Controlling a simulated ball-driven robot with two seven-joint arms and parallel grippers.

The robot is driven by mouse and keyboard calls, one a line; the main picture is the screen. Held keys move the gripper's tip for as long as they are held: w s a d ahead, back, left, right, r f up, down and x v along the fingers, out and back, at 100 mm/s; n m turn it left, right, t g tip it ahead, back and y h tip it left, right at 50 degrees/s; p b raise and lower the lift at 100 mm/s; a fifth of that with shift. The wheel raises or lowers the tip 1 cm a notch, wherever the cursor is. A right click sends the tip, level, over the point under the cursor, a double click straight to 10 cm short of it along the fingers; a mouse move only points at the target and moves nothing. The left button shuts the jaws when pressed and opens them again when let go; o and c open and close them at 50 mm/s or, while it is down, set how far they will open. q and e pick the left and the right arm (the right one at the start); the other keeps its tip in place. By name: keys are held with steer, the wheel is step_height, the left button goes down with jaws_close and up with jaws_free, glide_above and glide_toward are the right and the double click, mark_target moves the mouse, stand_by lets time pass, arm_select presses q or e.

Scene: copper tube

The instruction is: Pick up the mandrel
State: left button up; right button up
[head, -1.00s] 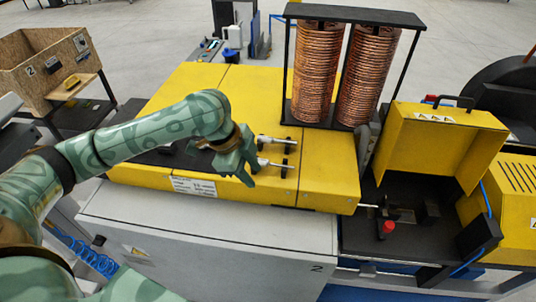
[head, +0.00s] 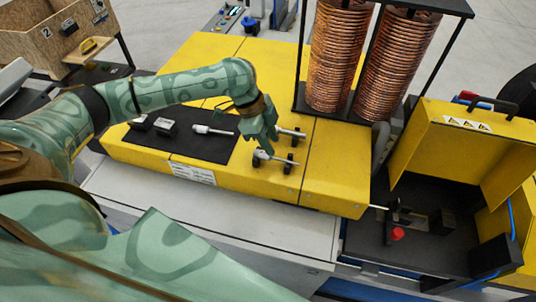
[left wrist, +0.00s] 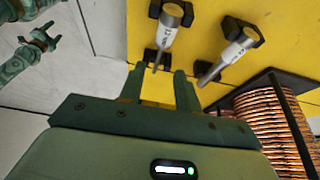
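Two pale, rod-like mandrels lie on black supports on the yellow machine top: a nearer one (head: 276,157) and a farther one (head: 292,133). In the left wrist view the nearer one (left wrist: 168,33) lies ahead of the fingers, its thin tip almost between them. The farther one (left wrist: 232,52) is to its right. I cannot tell which is meant. My left gripper (head: 266,147) hangs by their left ends; in the left wrist view its fingers (left wrist: 160,84) are apart with nothing held. My right gripper (left wrist: 42,45) seems to show small at the wrist view's upper left.
A black mat (head: 215,147) left of my gripper carries a white-grey tool (head: 212,130) and small blocks. A rack of copper coils (head: 345,55) stands behind, close to the mandrels. An open yellow-lidded box (head: 445,150) is at the right, a wooden crate (head: 65,25) at the far left.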

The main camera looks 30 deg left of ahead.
mark_target(279, 159)
arm_select(q)
steer(key=shift+w+d+f+p, duration=0.15)
steer(key=shift+w+f, duration=0.05)
steer(key=shift+f, duration=0.25)
steer(key=shift+w+d+f+p, duration=0.15)
steer(key=shift+w+f, duration=0.05)
steer(key=shift+f, duration=0.25)
steer(key=shift+s+d+f, duration=0.2)
steer(key=shift+d+f, duration=0.05)
steer(key=shift+f, duration=0.3)
steer(key=shift+x, duration=1.15)
steer(key=shift+s, duration=0.1)
jaws_close()
arm_select(e)
steer(key=w, duration=0.1)
steer(key=r, duration=0.1)
steer(key=w, duration=0.1)
steer(key=shift+w+a+r, duration=0.15)
steer(key=shift+w+a, duration=0.15)
steer(key=shift+w, duration=0.05)
arm_select(q)
steer(key=shift+r, duration=0.1)
